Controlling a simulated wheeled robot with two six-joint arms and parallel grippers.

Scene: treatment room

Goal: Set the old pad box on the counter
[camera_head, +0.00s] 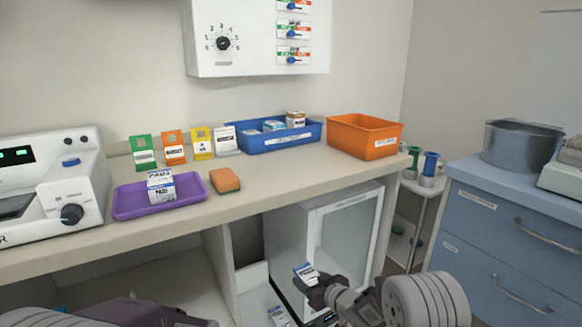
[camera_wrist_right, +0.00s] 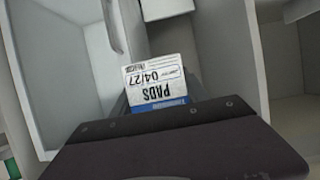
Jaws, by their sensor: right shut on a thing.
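My right gripper (camera_head: 314,284) is shut on a small white and blue pad box (camera_head: 305,272), held low in front of the open white cabinet, below the counter top. In the right wrist view the pad box (camera_wrist_right: 157,82) shows upside-down print reading PADS 04/27; its lower part is hidden by the gripper. The beige counter (camera_head: 285,172) runs along the wall above. My left arm shows dark at the lower left, and its fingertips are not clear.
A purple tray (camera_head: 128,205) holds white and blue boxes. An orange sponge (camera_head: 224,180), several colored cards, a blue bin (camera_head: 262,143) and an orange bin (camera_head: 362,137) stand on the counter. Its front middle is bare. The open white cabinet (camera_head: 345,235) is under it.

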